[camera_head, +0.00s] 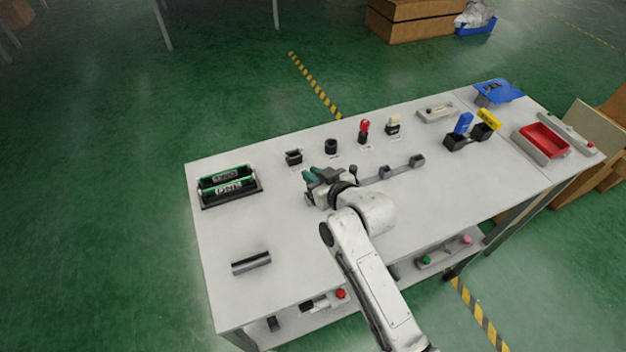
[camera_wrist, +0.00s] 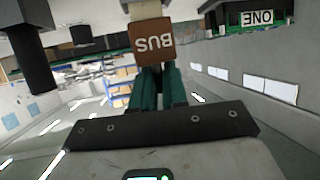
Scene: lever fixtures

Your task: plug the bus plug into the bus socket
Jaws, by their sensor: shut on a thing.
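My gripper (camera_head: 312,176), with teal fingers, is low over the left part of the bench in the head view. In the wrist view its fingers (camera_wrist: 159,84) are shut on the brown bus plug (camera_wrist: 153,41), whose white BUS label appears upside down. The plug cannot be made out in the head view. I cannot tell for sure which fixture is the bus socket. A small black block fixture (camera_head: 293,157) stands just behind the gripper. Whether the plug touches anything is unclear.
A black rack with green modules (camera_head: 228,182) stands at the left; one module labelled ONE (camera_wrist: 257,18) shows in the wrist view. Along the back are a black knob (camera_head: 331,146), a red lever (camera_head: 364,127) and a beige one (camera_head: 393,124). A grey rail (camera_head: 390,172) lies right of my gripper.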

